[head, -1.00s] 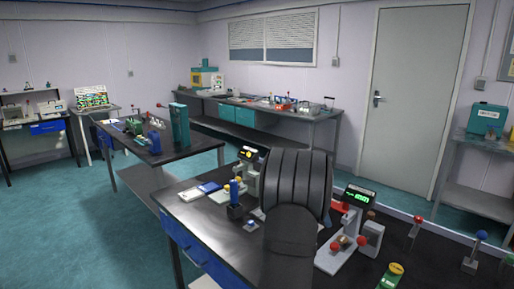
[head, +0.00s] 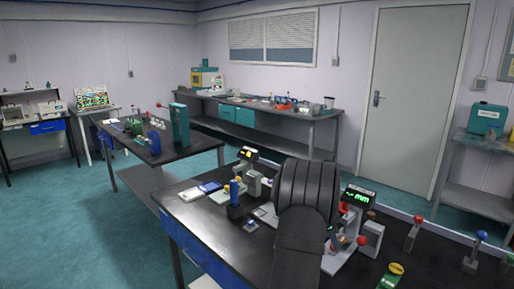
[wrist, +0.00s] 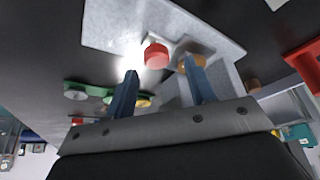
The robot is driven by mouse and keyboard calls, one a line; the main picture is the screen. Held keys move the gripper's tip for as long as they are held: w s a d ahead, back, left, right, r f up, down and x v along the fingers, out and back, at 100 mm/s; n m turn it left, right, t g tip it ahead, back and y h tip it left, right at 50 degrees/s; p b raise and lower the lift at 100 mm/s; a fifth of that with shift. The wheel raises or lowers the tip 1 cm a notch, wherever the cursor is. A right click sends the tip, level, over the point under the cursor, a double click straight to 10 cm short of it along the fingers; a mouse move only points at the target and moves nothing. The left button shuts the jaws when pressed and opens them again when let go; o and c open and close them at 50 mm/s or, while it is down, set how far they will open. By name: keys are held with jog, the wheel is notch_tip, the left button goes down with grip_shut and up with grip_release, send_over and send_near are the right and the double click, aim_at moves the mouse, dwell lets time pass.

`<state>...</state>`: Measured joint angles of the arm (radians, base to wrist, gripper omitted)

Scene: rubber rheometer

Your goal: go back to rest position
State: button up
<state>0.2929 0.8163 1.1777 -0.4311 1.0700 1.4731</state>
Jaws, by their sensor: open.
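My gripper (wrist: 160,68) is open in the wrist view, its two blue fingers apart with nothing held between them. A red knob (wrist: 156,55) on a light grey instrument base (wrist: 205,25) shows just beyond the fingertips. A brownish round part shows near the right fingertip; I cannot tell whether it touches. In the head view my black arm stands over the bench and hides most of my gripper. Just right of the arm is a grey instrument with a green lit display (head: 358,196) and a red knob (head: 362,240), partly covered by the arm.
The black bench (head: 205,232) also bears a blue-handled tool (head: 235,192), a second instrument with a yellow-lit display (head: 247,154), a yellow-green round piece (head: 391,275) and lever stands (head: 413,234) at the right.

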jog(key=shift+x, duration=0.95)
jog(key=shift+s+a+f, duration=0.15)
jog(key=shift+f, duration=0.05)
jog(key=shift+s+a, duration=0.45)
jog(key=shift+s, duration=0.05)
jog(key=o, duration=0.6)
jog(key=shift+r, duration=0.35)
jog(key=o, duration=0.5)
jog(key=s+r+n+t, duration=0.3)
jog(key=r+n+t, duration=0.3)
jog(key=r, duration=0.5)
jog(key=shift+s+d+t+y, duration=0.3)
jog(key=shift+s+t, duration=0.05)
jog(key=shift+t, duration=0.05)
notch_tip(320, 180, up, 7)
jog(key=s+d+n+t+h, duration=0.2)
jog(key=n+t+h, duration=0.1)
jog(key=n+t, duration=0.35)
jog(key=x, duration=0.9)
jog(key=shift+w+f+g, duration=0.25)
jog(key=shift+f+g, duration=0.1)
jog(key=shift+g, duration=0.1)
